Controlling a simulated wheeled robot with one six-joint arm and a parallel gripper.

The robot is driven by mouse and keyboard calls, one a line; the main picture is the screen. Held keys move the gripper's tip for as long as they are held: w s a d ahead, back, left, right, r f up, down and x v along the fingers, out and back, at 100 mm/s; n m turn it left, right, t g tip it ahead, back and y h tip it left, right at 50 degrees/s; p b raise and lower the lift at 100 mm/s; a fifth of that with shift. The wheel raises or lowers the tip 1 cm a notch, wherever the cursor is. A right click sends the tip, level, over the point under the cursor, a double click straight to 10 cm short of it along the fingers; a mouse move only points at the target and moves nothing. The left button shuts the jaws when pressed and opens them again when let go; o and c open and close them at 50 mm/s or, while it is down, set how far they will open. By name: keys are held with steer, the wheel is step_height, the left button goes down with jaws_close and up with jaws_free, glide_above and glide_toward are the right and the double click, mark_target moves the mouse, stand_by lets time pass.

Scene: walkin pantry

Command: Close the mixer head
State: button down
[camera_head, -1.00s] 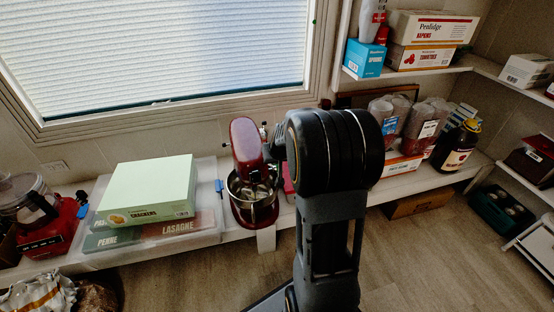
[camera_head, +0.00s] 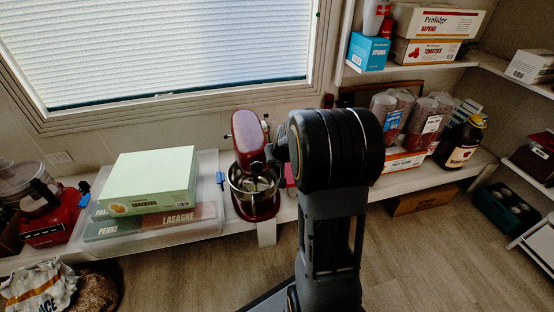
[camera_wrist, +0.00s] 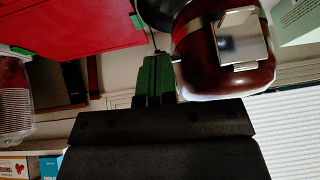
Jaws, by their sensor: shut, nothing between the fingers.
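The red stand mixer stands on the low shelf under the window, its red head (camera_head: 249,138) tilted up above the silver bowl (camera_head: 256,184). In the wrist view the glossy dark red mixer head (camera_wrist: 198,72) with a silver plate is just right of the fingers. My gripper (camera_wrist: 155,62) shows its green fingers shut and empty, close beside the head; I cannot tell whether they touch it. In the head view my black arm hides most of the gripper.
A green crackers box (camera_head: 150,180) lies on pasta boxes in a clear bin left of the mixer. Clear containers (camera_head: 392,112) and a dark bottle (camera_head: 461,143) stand to the right. A flat red object (camera_wrist: 70,25) is left of the fingers in the wrist view.

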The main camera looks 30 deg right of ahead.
steer(key=s+f+p+v, duration=0.1)
steer(key=p+v, duration=0.4)
steer(key=v, duration=0.8)
steer(key=shift+s+a+f, duration=0.15)
steer(key=shift+s+a, duration=0.05)
steer(key=shift+s, duration=0.2)
steer(key=s+a+r+n+g+p, duration=0.1)
steer(key=s+a+r+p, duration=0.3)
steer(key=r+p, duration=0.6)
steer(key=s+a+r+n+y+p, duration=0.1)
steer(key=s+a+r+p, duration=0.3)
steer(key=r+p, duration=0.7)
steer(key=s+a+r+n+g+p, duration=0.1)
steer(key=s+a+r+p, duration=0.2)
steer(key=a+r+p, duration=0.5)
step_height(320, 180, up, 6)
steer(key=p, duration=0.2)
steer(key=shift+s+n+g+y+p, duration=0.3)
steer(key=shift+s+n+p, duration=0.1)
steer(key=shift+r, duration=0.2)
